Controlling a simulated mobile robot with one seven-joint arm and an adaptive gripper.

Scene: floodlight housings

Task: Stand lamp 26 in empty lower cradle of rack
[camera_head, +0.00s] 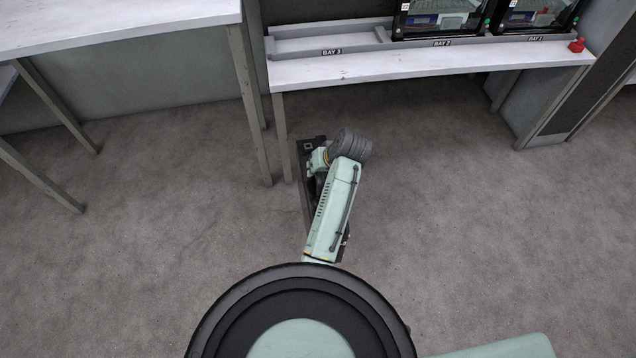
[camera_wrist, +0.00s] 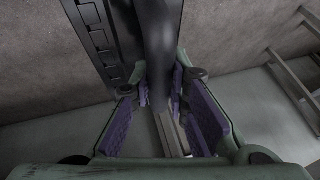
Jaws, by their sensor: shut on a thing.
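My gripper (camera_wrist: 164,84) is shut on a dark rounded bar in the wrist view, its purple pads on both sides. The bar appears to belong to a dark slotted housing (camera_wrist: 98,38), likely lamp 26; no number is readable. In the head view the dark housing (camera_head: 304,192) shows nearly edge-on left of my arm, above the floor and short of the bench; my arm hides much of it. The grey rack (camera_head: 330,43) lies along the bench top. Its place labelled BAY 3 is empty. Dark housings stand at BAY 2 (camera_head: 438,22) and BAY 1 (camera_head: 535,18).
The white bench (camera_head: 430,65) has legs near the held housing, one just up and left of it. Another white table (camera_head: 110,25) stands at upper left. A red knob (camera_head: 577,45) sits at the bench's right end. Carpet (camera_head: 470,180) right of my arm is clear.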

